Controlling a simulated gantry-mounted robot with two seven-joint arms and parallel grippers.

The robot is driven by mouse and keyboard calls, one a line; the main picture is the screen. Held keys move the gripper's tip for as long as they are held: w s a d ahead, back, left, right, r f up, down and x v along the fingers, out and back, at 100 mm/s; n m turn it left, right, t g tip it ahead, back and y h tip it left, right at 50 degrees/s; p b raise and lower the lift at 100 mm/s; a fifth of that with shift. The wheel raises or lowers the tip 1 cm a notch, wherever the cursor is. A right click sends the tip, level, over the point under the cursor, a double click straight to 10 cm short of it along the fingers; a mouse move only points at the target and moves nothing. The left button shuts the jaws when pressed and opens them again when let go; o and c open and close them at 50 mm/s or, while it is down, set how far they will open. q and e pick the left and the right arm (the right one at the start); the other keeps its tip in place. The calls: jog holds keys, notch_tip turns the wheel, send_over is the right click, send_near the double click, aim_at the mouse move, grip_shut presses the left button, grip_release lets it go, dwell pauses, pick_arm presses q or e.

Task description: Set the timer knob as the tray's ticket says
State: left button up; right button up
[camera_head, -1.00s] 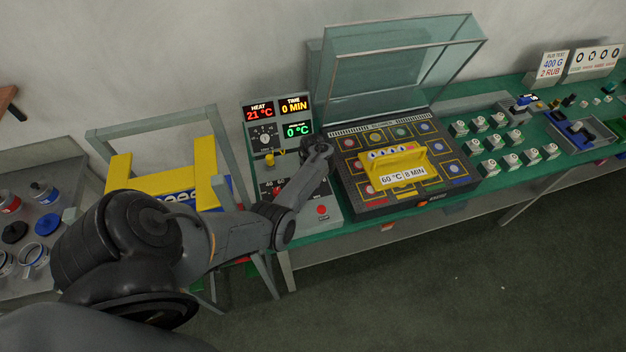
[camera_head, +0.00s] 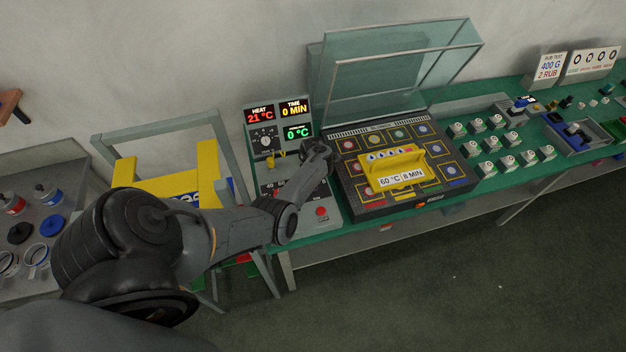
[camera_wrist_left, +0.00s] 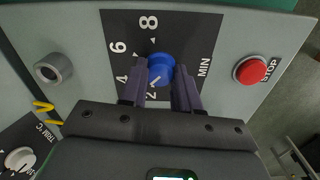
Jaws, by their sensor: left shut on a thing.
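The blue timer knob (camera_wrist_left: 161,69) sits on a black dial plate (camera_wrist_left: 190,35) marked 2, 4, 6, 8 and MIN. Its white pointer line slants toward the lower left, between the 2 and the 4. My left gripper (camera_wrist_left: 162,82) is shut on the knob, one finger on each side; it also shows in the head view (camera_head: 318,158), where it hides the knob. The yellow ticket (camera_head: 402,177) on the dark tray (camera_head: 375,209) reads 60 °C 8 MIN. The TIME display (camera_head: 293,108) reads 0 MIN. My right gripper is not in view.
A red STOP button (camera_wrist_left: 250,70) is to the right of the knob. A grey round knob (camera_wrist_left: 53,69) and the white TRIM °C knob (camera_wrist_left: 20,159) are to the left. The HEAT display (camera_head: 260,115) reads 21 °C. A clear raised cover (camera_head: 395,65) stands behind the tray.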

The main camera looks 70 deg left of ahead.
pick_arm(q)
jog(key=m+p, duration=0.2)
jog(key=m, duration=0.3)
jog(key=shift+r+m, duration=0.1)
jog(key=shift+m, duration=0.2)
jog(key=m+p, duration=0.1)
jog(key=m, duration=0.5)
jog(key=shift+p, duration=0.35)
jog(key=m+p, duration=0.1)
jog(key=m, duration=0.5)
jog(key=shift+m, duration=0.4)
jog(key=m, duration=0.6)
jog(key=shift+p, duration=0.4)
jog(key=o, duration=1.1)
jog(key=shift+c, duration=0.2)
